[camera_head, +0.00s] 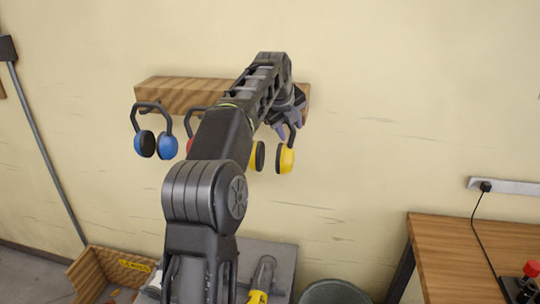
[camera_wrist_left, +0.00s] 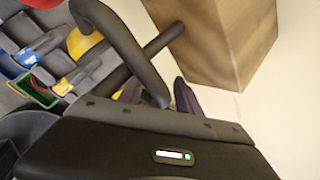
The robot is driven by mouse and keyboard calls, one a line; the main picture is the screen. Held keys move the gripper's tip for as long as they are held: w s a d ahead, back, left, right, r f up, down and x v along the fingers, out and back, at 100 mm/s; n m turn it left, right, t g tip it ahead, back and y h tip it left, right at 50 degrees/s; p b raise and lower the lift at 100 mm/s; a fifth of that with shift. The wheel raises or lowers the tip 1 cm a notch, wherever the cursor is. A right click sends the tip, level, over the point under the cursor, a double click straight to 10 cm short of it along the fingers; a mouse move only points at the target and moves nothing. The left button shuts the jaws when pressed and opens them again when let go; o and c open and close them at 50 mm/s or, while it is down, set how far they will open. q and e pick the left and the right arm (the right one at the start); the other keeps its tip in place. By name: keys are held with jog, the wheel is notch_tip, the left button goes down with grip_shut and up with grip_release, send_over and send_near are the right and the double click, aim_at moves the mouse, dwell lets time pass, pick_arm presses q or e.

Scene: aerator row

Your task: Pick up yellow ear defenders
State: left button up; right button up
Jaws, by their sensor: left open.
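The yellow ear defenders (camera_head: 286,159) hang below the right end of a wooden wall block, cups down, partly hidden behind my left arm. My left gripper (camera_head: 287,122) is open at their black headband, just above the cups. In the left wrist view the headband (camera_wrist_left: 122,42) curves down close to the left gripper's fingers (camera_wrist_left: 160,93), and part of a yellow cup (camera_wrist_left: 84,42) shows. I cannot tell whether the fingers touch the band. My right gripper is out of view.
The wooden block (camera_head: 180,91) carries blue ear defenders (camera_head: 167,146) at left and red ones (camera_head: 189,145), mostly hidden by my arm. A wooden table (camera_head: 465,245) stands right. Below are a crate (camera_head: 88,276), a yellow-handled tool (camera_head: 263,275) and a dark round bin (camera_head: 335,292).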

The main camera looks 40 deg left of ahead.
pick_arm(q)
grip_shut()
dwell(0.4)
jog(key=shift+r, duration=0.1)
dwell(0.9)
